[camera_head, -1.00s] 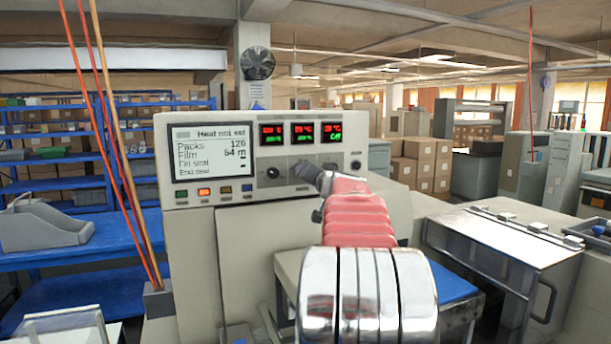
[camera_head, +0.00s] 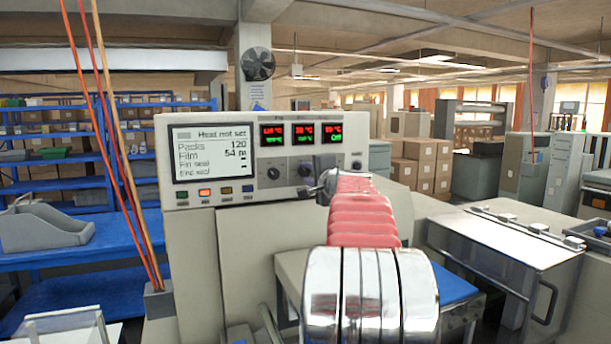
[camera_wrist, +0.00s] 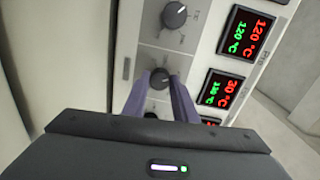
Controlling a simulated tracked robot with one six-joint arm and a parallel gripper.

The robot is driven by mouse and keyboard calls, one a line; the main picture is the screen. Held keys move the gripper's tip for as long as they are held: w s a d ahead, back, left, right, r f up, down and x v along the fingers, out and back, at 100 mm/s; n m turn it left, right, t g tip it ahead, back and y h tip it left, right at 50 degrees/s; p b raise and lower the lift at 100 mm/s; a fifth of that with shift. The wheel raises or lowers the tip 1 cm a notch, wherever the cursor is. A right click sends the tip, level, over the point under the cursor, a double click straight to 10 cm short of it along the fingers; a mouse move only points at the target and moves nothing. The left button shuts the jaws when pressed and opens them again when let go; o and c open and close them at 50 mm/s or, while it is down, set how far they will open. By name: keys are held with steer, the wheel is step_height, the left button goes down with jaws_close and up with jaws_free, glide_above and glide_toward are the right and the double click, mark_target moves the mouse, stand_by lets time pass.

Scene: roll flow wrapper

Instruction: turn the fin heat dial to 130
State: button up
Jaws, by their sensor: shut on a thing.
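In the wrist view the fin heat dial (camera_wrist: 160,78), a round dark knob, sits between the two purple-grey fingers of my gripper (camera_wrist: 159,84). The fingers are shut on its sides. The display beside it (camera_wrist: 220,90) shows a red 30 °C and a green figure that looks like 130 °C, though it is small and slanted. In the head view my gripper (camera_head: 318,188) is at the panel's lower right, under the displays, and my arm hides part of the dial row.
Another dial (camera_wrist: 175,14) is close beside the held one, with a display (camera_wrist: 245,33) reading 120 °C in red and green. The panel's screen (camera_head: 211,152) reads "Heat not set". A lidded metal unit (camera_head: 500,240) stands at the right.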

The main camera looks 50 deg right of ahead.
steer(key=shift+m, duration=1.2)
steer(key=o, duration=1)
steer(key=shift+o, duration=0.2)
steer(key=shift+s, duration=0.1)
steer(key=v, duration=1.3)
steer(key=shift+s, duration=0.35)
